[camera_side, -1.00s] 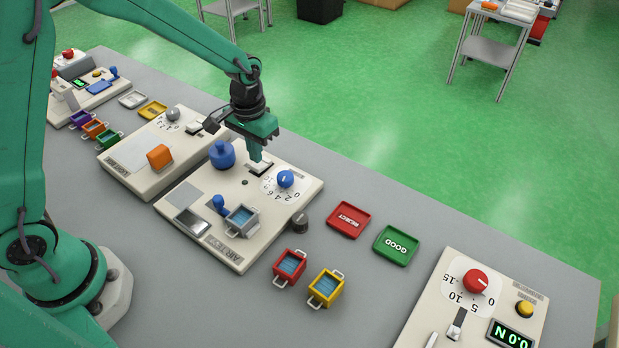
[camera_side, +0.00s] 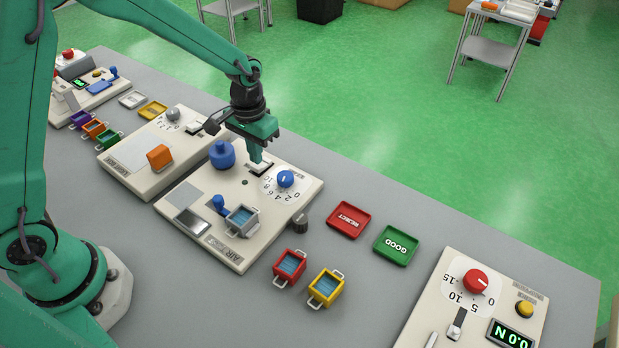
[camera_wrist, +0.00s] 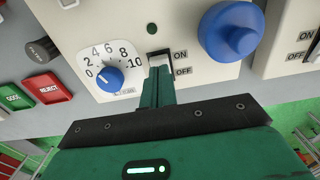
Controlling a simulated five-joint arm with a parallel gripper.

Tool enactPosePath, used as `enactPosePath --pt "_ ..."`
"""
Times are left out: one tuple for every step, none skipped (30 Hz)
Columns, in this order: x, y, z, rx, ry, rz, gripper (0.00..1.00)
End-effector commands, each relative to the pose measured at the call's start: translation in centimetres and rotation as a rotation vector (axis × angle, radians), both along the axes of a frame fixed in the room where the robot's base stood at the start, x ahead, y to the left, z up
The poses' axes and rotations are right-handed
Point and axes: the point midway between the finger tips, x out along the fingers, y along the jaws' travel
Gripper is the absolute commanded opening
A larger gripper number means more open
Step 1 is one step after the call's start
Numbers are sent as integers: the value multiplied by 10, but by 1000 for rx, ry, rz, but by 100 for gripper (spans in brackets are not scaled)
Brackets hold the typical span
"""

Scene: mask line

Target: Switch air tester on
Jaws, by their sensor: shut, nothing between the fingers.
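The air tester (camera_side: 215,250) is a cream panel in the middle of the table in the side view. Its ON/OFF rocker switch (camera_wrist: 160,57) shows white with a dark strip at its ON end in the wrist view. My gripper (camera_side: 256,165) is shut and empty, pointing down at the switch. In the wrist view its fingertips (camera_wrist: 158,72) are at the OFF end of the rocker and cover part of it. I cannot tell whether they press it. A small lamp (camera_wrist: 152,28) beside the switch is green. The blue dial (camera_wrist: 109,79) points near 0.
A blue knob (camera_side: 222,154) stands close left of my gripper. A grey bin (camera_side: 242,221) sits on the panel; red (camera_side: 290,265) and yellow (camera_side: 326,287) bins stand in front. REJECT (camera_side: 349,220) and GOOD (camera_side: 397,245) trays lie right. Other panels flank the tester.

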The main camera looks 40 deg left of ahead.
Motion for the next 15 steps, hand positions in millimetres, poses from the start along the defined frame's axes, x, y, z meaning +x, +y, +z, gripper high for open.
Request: enactPosePath --pt "0 0 -1 0 1 0 0" --pt "0 0 -1 0 1 0 0" --pt "0 0 -2 0 1 0 0" --pt "0 0 -2 0 1 0 0" --pt "0 0 -2 0 1 0 0" --pt "0 0 -3 0 1 0 0" --pt "0 0 -3 0 1 0 0" --pt "0 0 -3 0 1 0 0" --pt "0 0 -4 0 1 0 0" --pt "0 0 -4 0 1 0 0" --pt "0 0 -5 0 1 0 0" --pt "0 0 -5 0 1 0 0" --pt "0 0 -5 0 1 0 0" --pt "0 0 -6 0 1 0 0" --pt "0 0 -6 0 1 0 0"
